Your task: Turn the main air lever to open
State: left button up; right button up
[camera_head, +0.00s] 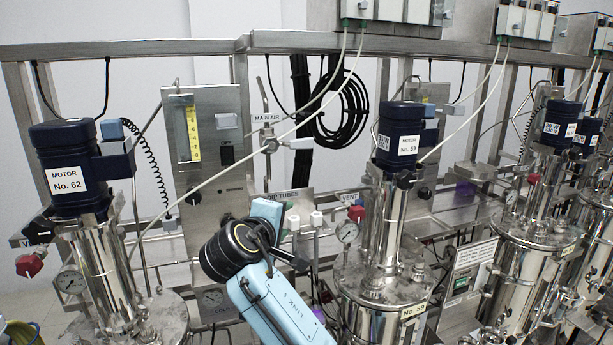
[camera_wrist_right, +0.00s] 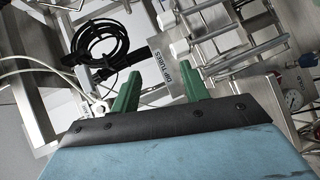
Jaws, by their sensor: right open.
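The main air lever (camera_head: 298,143) is a pale handle on a small valve under the MAIN AIR label (camera_head: 265,118), on the back frame in the middle of the head view. It points to the right, roughly level. My right gripper's blue hand shows below the lever in the head view, apart from it; its fingers are hidden there. In the right wrist view my right gripper (camera_wrist_right: 162,84) has two green fingers spread apart with nothing between them. I cannot clearly make out the lever in that view. My left gripper is not in view.
A coil of black cable (camera_head: 343,108) hangs right of the lever. A white hose crosses in front of the valve. Motor No. 62 (camera_head: 70,165) and motor No. 59 (camera_head: 398,135) stand at either side. The DIP TUBES plate (camera_wrist_right: 186,72) lies beyond my right fingers.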

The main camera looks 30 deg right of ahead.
aim_at(302, 144)
notch_tip(302, 144, up, 13)
jog(key=w+h, duration=0.2)
jog(key=h, duration=0.2)
jog(key=p+x, duration=0.1)
jog(key=x, duration=1.2)
jog(key=shift+d+f, duration=0.15)
jog(key=shift+d, duration=0.15)
grip_shut()
